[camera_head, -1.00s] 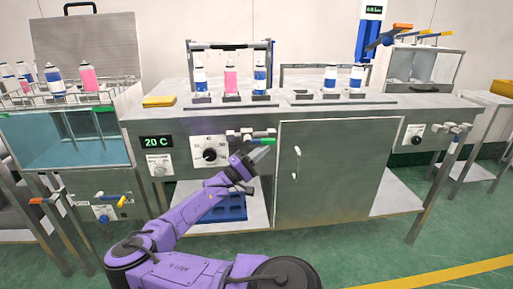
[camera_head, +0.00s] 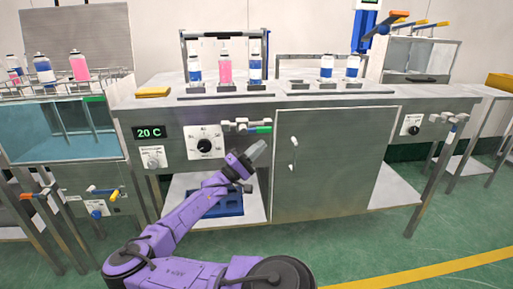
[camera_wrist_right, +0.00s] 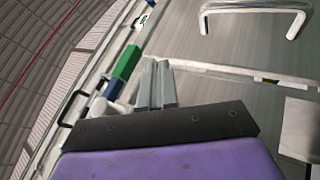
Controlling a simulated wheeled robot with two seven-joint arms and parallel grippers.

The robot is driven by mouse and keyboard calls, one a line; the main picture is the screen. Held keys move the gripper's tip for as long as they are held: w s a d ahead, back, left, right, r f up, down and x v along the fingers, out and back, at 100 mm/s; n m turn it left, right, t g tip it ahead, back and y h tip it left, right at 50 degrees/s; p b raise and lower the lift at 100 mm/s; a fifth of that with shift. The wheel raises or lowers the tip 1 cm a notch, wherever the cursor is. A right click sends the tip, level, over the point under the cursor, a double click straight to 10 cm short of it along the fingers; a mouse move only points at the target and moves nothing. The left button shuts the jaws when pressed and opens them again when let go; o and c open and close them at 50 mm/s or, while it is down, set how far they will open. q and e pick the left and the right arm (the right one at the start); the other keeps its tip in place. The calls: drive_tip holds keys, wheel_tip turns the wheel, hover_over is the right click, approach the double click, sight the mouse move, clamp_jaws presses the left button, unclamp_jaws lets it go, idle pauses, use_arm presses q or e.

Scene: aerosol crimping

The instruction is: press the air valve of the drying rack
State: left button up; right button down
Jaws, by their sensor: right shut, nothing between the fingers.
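The air valve with a green handle (camera_head: 260,129) sits on a short pipe at the front of the steel bench, to the right of the black dial. It also shows in the right wrist view (camera_wrist_right: 127,62), left of the fingers. My right gripper (camera_head: 257,149) is shut and empty, just below the green handle, with a small gap in the head view. Its closed fingers (camera_wrist_right: 158,86) point up past the valve in the wrist view. The drying rack (camera_head: 225,60) appears to be the metal frame on the bench with several bottles. My left gripper is not in view.
A cabinet door (camera_head: 340,165) with a white handle (camera_head: 293,152) stands right of the valve. The dial panel (camera_head: 204,143) is to the left. A blue crate (camera_head: 222,204) lies on the lower shelf. A water tank (camera_head: 65,142) stands at the far left.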

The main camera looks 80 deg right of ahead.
drive_tip(key=v, duration=1)
drive_tip(key=shift+w+f, duration=0.15)
drive_tip(key=shift+f, duration=0.2)
